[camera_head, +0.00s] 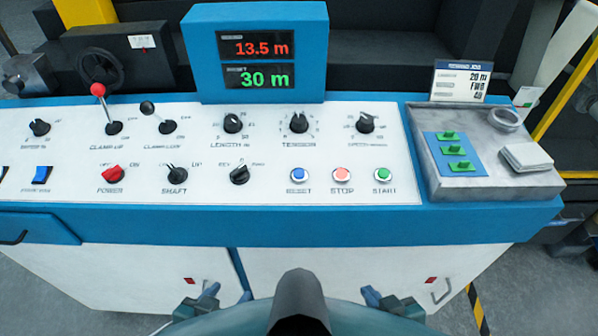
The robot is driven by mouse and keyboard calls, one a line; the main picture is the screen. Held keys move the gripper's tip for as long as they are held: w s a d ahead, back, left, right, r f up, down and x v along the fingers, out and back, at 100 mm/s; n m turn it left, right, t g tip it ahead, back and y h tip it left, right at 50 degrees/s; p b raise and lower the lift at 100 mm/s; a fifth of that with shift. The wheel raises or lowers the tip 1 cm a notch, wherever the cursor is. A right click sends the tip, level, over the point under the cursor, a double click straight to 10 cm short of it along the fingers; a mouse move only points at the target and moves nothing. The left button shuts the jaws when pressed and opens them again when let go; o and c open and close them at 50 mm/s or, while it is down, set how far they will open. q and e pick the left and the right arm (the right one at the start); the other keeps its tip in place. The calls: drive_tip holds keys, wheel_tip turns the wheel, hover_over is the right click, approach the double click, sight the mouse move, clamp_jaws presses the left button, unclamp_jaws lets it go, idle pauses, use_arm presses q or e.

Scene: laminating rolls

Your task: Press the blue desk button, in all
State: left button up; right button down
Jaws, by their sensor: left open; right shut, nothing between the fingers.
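The blue desk button (299,175) is a small round button on the white sloped panel (265,192). It is leftmost in a row with a pink-red STOP button (342,174) and a green START button (383,174). My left gripper (212,298) is low in the picture, in front of the desk, open and apart from the buttons. My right gripper (385,301) is low to the right of the middle, shut and empty, also apart from the buttons. Both are partly hidden by my own body.
The display box (258,53) reads 13.5 m in red and 30 m in green. Knobs, levers and a red POWER switch (114,174) fill the panel. A grey tray (480,178) and a job card (461,82) are at right. The space above the buttons is clear.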

drive_tip(key=shift+s+f, duration=0.15)
drive_tip(key=shift+s, duration=0.1)
idle(0.8)
drive_tip(key=shift+w, duration=0.2)
idle(0.3)
